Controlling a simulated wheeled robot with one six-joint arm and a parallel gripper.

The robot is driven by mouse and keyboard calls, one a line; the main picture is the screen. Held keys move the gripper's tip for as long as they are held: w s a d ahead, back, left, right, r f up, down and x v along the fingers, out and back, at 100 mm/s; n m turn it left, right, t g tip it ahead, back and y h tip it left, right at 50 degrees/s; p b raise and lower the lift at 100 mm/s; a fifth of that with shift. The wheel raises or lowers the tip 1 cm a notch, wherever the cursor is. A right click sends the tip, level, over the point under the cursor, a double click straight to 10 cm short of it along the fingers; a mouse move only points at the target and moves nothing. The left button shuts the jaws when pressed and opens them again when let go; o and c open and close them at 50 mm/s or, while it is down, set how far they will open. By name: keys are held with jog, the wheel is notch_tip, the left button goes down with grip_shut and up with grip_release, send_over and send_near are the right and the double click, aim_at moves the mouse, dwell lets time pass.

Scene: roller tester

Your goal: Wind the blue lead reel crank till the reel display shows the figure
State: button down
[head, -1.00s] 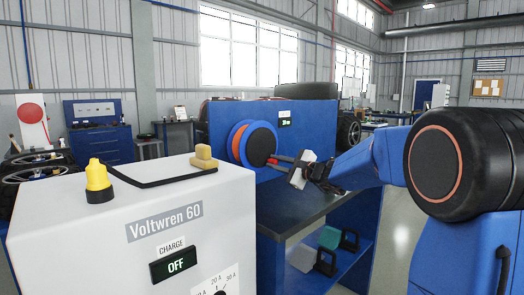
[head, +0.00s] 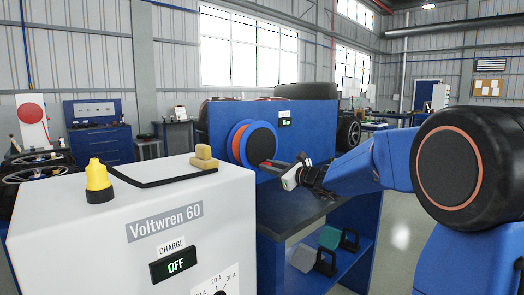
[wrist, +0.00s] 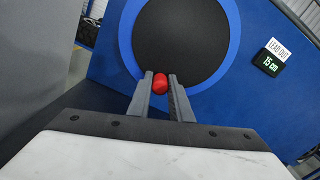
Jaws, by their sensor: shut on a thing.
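The blue lead reel (head: 262,140) stands on the side of a blue cabinet, with a black round face and an orange band at its edge. In the wrist view its black face (wrist: 185,40) fills the middle. My gripper (head: 268,163) is at the lower part of this face. My gripper (wrist: 160,88) is shut on the red crank knob (wrist: 160,82), one finger on each side. The crank's arm is hidden behind the knob and fingers. The reel display (wrist: 270,62), labelled LEAD OUT, reads 15 cm; it also shows small in the head view (head: 285,122).
The white Voltwren 60 charger (head: 120,235) stands in the near left, its display (head: 174,264) reading OFF. A yellow-topped knob (head: 97,180) and a tan block (head: 203,157) are on it. A dark bench top (head: 290,212) lies below my gripper.

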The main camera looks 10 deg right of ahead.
aim_at(251, 154)
jog(key=shift+s+a, duration=0.1)
jog(key=shift+a, duration=0.05)
jog(key=m, duration=0.1)
jog(key=a+m, duration=0.1)
jog(key=m, duration=0.1)
jog(key=s+a+r+m, duration=0.1)
jog(key=m, duration=0.1)
jog(key=shift+s, duration=0.1)
dwell(0.3)
jog(key=m, duration=0.1)
jog(key=a+r+m, duration=0.1)
jog(key=m, duration=0.1)
jog(key=s+m, duration=0.1)
jog(key=m, duration=0.1)
jog(key=shift+a+r, duration=0.3)
jog(key=shift+a, duration=0.05)
jog(key=shift+s+a+r+m, duration=0.15)
jog(key=shift+r+m, duration=0.25)
jog(key=shift+m, duration=0.4)
jog(key=shift+a+r+m, duration=0.15)
jog(key=shift+r+m, duration=0.2)
jog(key=shift+m, duration=0.45)
jog(key=shift+s+a+r+m, duration=0.15)
jog(key=shift+r+m, duration=0.25)
jog(key=shift+m, duration=0.4)
jog(key=shift+w, duration=0.1)
